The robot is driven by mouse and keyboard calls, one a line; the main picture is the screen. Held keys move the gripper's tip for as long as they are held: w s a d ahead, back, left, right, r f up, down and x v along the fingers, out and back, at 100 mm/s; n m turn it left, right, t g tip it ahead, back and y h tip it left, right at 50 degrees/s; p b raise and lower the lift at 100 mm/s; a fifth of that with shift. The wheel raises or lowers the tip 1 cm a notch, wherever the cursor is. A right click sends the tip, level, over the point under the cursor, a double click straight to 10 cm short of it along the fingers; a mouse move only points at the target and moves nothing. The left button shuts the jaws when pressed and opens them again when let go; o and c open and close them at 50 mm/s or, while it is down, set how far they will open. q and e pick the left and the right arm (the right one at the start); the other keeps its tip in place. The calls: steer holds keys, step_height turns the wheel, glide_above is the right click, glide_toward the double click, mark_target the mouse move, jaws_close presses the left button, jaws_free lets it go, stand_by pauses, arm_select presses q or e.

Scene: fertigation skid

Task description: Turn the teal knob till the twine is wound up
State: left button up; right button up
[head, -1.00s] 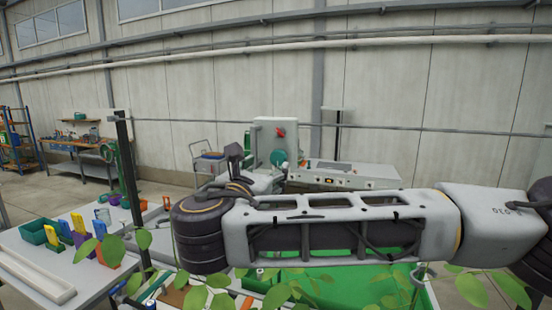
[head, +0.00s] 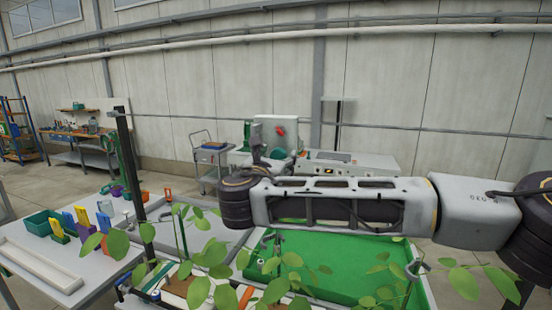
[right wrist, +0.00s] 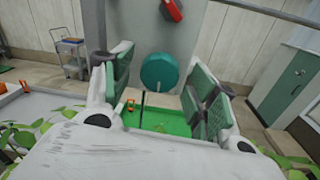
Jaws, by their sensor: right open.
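The teal knob (right wrist: 160,72) is a round disc on the front of a grey upright panel (right wrist: 143,40) in the right wrist view. In the head view the knob (head: 277,155) is partly covered by my right gripper (head: 258,156). My right gripper (right wrist: 162,88) is open, with one green-padded finger on each side of the knob in the picture. Background shows between the fingers and the knob, and I see no contact. A thin dark line runs below the knob; I cannot tell whether it is the twine. My left gripper is not in view.
A red handle (head: 281,131) sits above the knob on the panel. A green tray (head: 325,262) and leafy plants (head: 215,255) are in front. A grey table (head: 95,235) with coloured items stands left, and a trolley (head: 208,160) is behind.

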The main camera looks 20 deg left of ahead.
steer(key=c, duration=1)
steer(key=shift+f, duration=0.1)
